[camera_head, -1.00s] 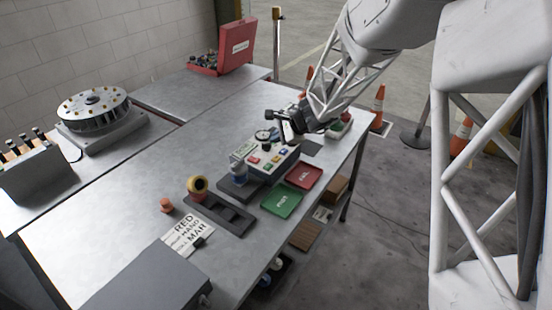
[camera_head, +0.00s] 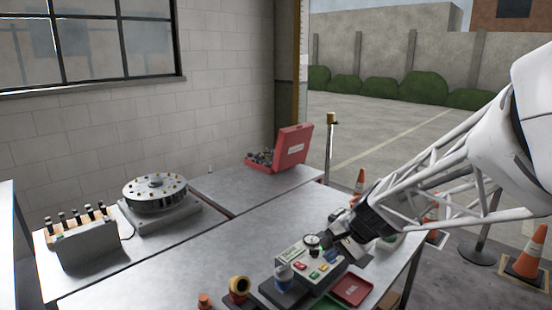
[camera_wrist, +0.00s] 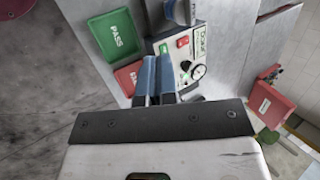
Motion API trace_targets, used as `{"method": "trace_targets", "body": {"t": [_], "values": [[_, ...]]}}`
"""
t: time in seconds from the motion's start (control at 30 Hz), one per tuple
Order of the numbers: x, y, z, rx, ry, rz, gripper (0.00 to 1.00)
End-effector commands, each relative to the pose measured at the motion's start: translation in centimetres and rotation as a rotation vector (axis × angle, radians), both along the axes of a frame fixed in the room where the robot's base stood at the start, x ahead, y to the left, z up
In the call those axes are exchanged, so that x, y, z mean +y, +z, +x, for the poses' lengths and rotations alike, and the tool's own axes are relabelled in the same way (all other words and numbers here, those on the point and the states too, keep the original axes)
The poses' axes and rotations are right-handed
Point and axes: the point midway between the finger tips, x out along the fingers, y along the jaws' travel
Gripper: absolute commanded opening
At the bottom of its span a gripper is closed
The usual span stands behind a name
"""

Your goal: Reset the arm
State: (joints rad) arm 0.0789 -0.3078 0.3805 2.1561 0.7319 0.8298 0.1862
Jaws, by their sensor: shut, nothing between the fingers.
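My gripper (camera_head: 328,243) is at the end of my arm, which reaches in from the right. It is just behind and above the control box with the round gauge (camera_head: 308,267). In the wrist view its two blue fingers (camera_wrist: 155,78) lie close together, shut with nothing between them. The box face (camera_wrist: 183,52) with its gauge, red button and green button shows just beyond the fingers. I cannot tell whether the fingers touch anything.
Red tray (camera_head: 352,290) and green PASS tray (camera_wrist: 114,36) lie beside the box. Cones (camera_head: 526,255) stand at right.

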Motion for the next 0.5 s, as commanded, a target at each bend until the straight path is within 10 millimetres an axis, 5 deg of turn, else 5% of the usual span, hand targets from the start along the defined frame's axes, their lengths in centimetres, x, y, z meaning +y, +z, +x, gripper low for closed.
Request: {"method": "trace_targets", "body": {"t": [0.5], "values": [[-2.2, 4.7, -16.0, -0.12, 0.43, -0.406, 0.0]]}}
